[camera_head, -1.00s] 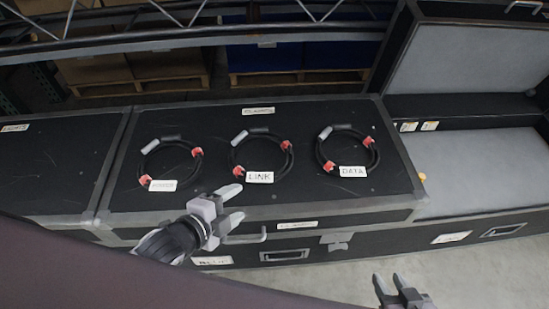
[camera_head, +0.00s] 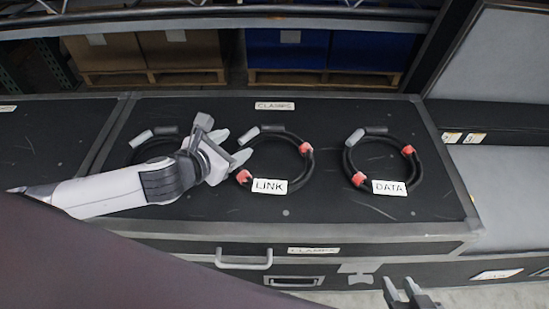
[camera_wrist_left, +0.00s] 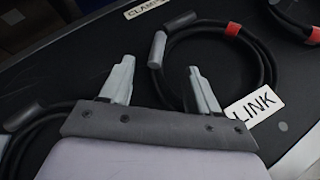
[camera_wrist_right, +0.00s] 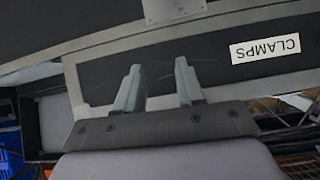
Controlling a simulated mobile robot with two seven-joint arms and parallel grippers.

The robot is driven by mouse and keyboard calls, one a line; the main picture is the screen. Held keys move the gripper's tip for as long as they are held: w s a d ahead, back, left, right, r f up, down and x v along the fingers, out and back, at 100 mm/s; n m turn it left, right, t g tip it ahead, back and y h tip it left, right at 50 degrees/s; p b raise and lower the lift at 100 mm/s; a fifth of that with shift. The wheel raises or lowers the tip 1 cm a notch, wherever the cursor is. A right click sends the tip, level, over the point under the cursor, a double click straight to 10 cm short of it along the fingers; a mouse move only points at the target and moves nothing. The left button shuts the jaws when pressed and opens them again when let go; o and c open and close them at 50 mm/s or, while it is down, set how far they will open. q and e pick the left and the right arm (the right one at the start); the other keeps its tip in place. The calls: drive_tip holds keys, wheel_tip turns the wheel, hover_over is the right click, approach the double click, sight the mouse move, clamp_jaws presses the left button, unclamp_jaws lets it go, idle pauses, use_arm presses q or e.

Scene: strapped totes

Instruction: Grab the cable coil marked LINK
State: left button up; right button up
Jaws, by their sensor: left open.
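The cable coil marked LINK (camera_head: 310,170) lies flat on the black case lid, a black ring with red bands, a grey connector and a white LINK tag (camera_head: 270,186). My left gripper (camera_head: 232,146) is open and empty at the coil's left side, above the lid. In the left wrist view the coil (camera_wrist_left: 268,68) shows ahead and to the right, its left edge running near the right finger; contact cannot be told. My right gripper (camera_head: 407,290) is open and empty, low in front of the case; its fingers also show in the right wrist view (camera_wrist_right: 158,88).
The coil marked DATA (camera_head: 415,160) lies to the right of LINK. Another coil (camera_head: 140,140) lies to the left, partly hidden by my left arm. A handle (camera_head: 244,264) sticks out from the case front. An open grey-lined case stands at the right.

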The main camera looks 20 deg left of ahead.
sight(247, 139)
use_arm(q)
drive_tip(key=b+x, duration=0.1)
drive_tip(key=x, duration=0.4)
drive_tip(key=shift+w, duration=0.3)
drive_tip(key=shift+d, duration=0.1)
clamp_jaws()
